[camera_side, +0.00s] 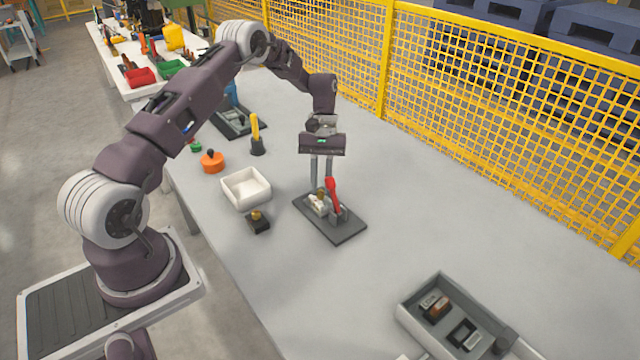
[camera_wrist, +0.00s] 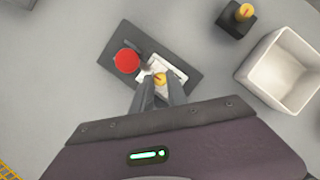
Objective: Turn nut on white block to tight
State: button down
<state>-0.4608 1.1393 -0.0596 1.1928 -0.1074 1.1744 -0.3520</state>
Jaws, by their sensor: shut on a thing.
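The white block (camera_side: 316,208) sits on a dark grey plate (camera_side: 338,232) on the table. In the wrist view the white block (camera_wrist: 148,77) lies partly behind my fingers. A brass nut (camera_wrist: 160,78) is on the block, between my fingertips. A red-handled part (camera_side: 333,193) stands beside the block on the same plate; its round red top (camera_wrist: 127,61) shows in the wrist view. My gripper (camera_side: 321,188) points straight down, shut on the nut. The fingers hide part of the nut and block, and I cannot tell how tight the nut is.
A white open bin (camera_side: 246,188) and a black block with a brass knob (camera_side: 258,222) stand to the left. Behind them are an orange knob (camera_side: 212,162) and a yellow-handled tool (camera_side: 255,133). A grey tray (camera_side: 410,318) lies at the front right. The table right of the plate is clear.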

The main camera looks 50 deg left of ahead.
jog(key=shift+w+d+m+g+y, duration=0.1)
jog(key=shift+m+g+y, duration=0.2)
jog(key=shift+m, duration=0.75)
jog(key=shift+w+d+m+g+y, duration=0.15)
jog(key=shift+m+y, duration=0.25)
jog(key=shift+m, duration=0.65)
jog(key=shift+s+a, duration=0.1)
jog(key=c, duration=1.3)
grip_release()
jog(key=v, duration=0.7)
